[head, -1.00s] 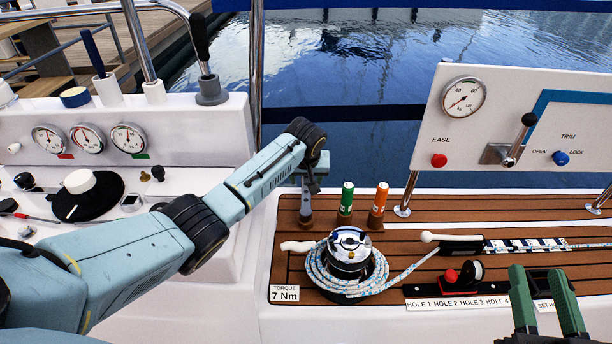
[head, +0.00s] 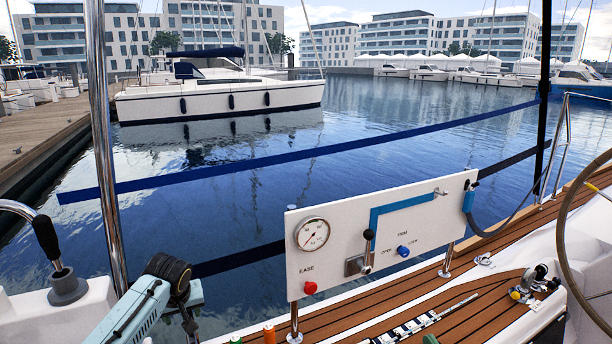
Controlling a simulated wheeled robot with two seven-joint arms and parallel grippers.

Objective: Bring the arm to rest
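My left arm comes in at the bottom left, in light blue with a dark wrist joint. My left gripper (head: 189,318) points down below that wrist at the bottom edge. Its fingers are small and partly cut off, and I cannot tell whether they are apart or hold anything. The rest of that gripper is out of frame.
A white panel (head: 345,262) with a gauge, red EASE button (head: 310,288), lever and blue button (head: 403,251) stands beyond the teak deck (head: 480,300). A black-handled lever (head: 48,240) is at left, a steering wheel (head: 575,240) at right. Orange (head: 269,335) and green (head: 237,340) caps show at the bottom.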

